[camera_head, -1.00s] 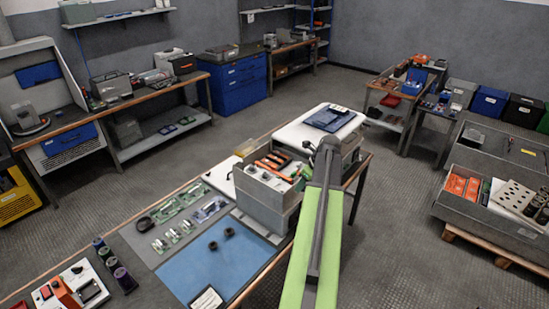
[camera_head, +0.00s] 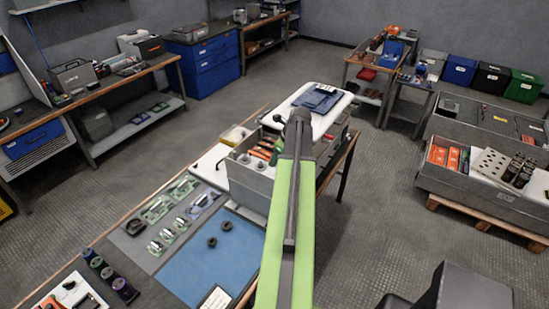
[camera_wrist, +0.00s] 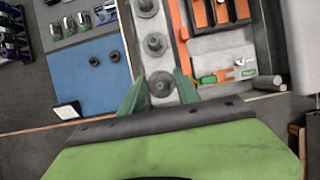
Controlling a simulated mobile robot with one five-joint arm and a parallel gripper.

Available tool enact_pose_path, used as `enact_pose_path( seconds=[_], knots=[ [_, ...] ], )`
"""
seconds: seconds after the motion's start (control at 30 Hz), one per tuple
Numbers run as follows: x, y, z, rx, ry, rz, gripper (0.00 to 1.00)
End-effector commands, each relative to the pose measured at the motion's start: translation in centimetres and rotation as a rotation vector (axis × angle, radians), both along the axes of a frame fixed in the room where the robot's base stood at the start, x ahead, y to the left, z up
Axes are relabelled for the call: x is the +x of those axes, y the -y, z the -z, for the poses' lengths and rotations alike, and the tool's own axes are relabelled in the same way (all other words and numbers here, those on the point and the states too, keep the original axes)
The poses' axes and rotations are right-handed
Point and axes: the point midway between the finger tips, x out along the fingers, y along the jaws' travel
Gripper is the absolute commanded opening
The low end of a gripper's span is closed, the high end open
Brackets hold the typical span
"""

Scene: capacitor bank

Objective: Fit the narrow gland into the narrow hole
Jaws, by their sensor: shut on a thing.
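My gripper (camera_wrist: 160,80) shows its two green fingers in the wrist view, closed about a dark grey round gland (camera_wrist: 161,85). I cannot tell its width from here. Beyond it, two similar round grey pieces (camera_wrist: 155,44) (camera_wrist: 146,8) stand in a row on the light grey top of a box (camera_wrist: 133,30). In the head view this grey box (camera_head: 247,187) stands on the bench, with round pieces (camera_head: 245,159) on top. The gripper's fingers are hidden there behind my green arm. I cannot make out the narrow hole, nor whether the held gland touches the box.
Two black rings (camera_head: 219,232) lie on a blue mat (camera_head: 205,268) left of the box. Orange-handled tools (camera_head: 262,153) lie in the box's far part. A white case with a blue tablet (camera_head: 318,98) stands behind. Open floor (camera_head: 390,220) lies to the right.

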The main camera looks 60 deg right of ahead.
Motion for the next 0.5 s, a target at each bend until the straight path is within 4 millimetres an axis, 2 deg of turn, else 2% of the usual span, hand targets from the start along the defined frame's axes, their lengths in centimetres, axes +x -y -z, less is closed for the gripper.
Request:
enact_pose_path(
  seconds=[0.5],
  knots=[
    [0.2, -0.2, 4.7, 0.000, 0.000, -0.003, 0.01]
  ],
)
